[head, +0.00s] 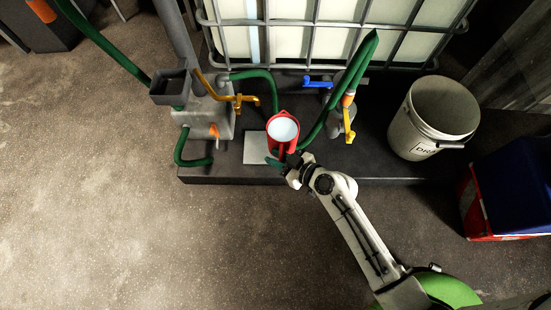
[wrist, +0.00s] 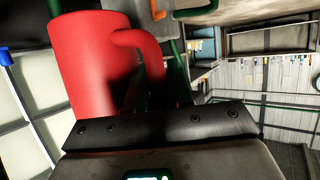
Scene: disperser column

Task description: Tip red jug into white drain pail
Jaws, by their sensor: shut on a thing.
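The red jug (head: 283,118) stands near the front edge of the dark platform, with pale liquid or a pale inside showing at its top. It also fills the left part of the wrist view (wrist: 88,62), with its handle on the right side. My gripper (head: 284,163) is at the jug's near side, shut on the jug at its handle; the fingertips are partly hidden. The white drain pail (head: 405,137) stands to the right of the jug on the platform, open at the top, with lettering on its front. The part of it that I see inside looks empty.
A caged white tank (head: 330,44) stands behind the jug. Blue (head: 318,84) and yellow (head: 349,122) valve handles and green hoses (head: 313,134) lie between jug and pail. A pale plate (head: 257,150) is beside the jug. A blue and red box (head: 510,190) stands at far right.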

